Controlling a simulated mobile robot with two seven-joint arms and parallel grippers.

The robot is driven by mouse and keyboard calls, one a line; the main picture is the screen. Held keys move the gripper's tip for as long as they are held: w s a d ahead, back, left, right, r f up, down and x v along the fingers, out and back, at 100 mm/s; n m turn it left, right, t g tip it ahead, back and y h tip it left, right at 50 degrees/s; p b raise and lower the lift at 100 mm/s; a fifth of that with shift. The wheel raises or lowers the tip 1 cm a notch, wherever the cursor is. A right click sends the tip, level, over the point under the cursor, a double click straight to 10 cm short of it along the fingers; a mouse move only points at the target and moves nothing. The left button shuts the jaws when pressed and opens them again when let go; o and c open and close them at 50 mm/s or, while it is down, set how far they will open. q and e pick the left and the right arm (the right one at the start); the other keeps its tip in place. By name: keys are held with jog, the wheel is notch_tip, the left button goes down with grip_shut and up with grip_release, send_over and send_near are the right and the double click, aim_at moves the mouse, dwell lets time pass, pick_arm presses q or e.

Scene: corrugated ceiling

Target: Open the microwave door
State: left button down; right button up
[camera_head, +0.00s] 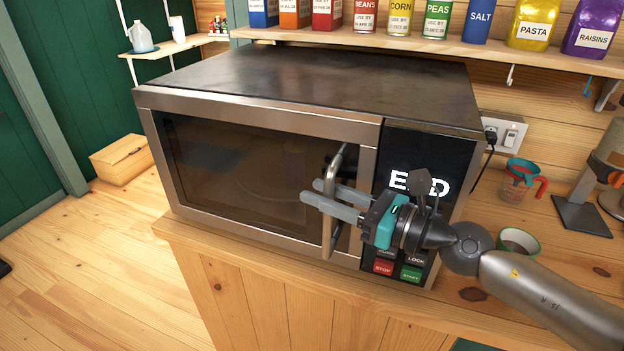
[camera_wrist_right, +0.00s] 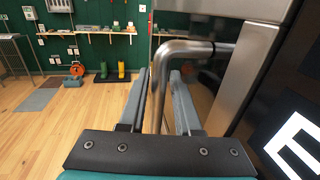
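The microwave (camera_head: 300,80) stands on a wooden counter, its dark-windowed door (camera_head: 235,170) shut flush with the front. Its vertical metal handle (camera_head: 329,240) is at the door's right side. My right gripper (camera_head: 311,190) reaches in from the right, with its two grey fingers on either side of the handle. In the right wrist view the handle (camera_wrist_right: 157,100) stands between the fingers, with a visible gap to the right finger, so the gripper looks open around it. My left gripper is not in view.
The control panel (camera_head: 425,160) with its lit display is right beside my right gripper. A green-rimmed cup (camera_head: 519,241) and a red-handled measuring cup (camera_head: 520,180) stand on the counter to the right. A shelf (camera_head: 400,43) of food containers runs above. Floor at left is open.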

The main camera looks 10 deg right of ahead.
jog(key=shift+p+x, duration=0.45)
jog(key=shift+x, duration=0.6)
grip_shut()
dwell(0.8)
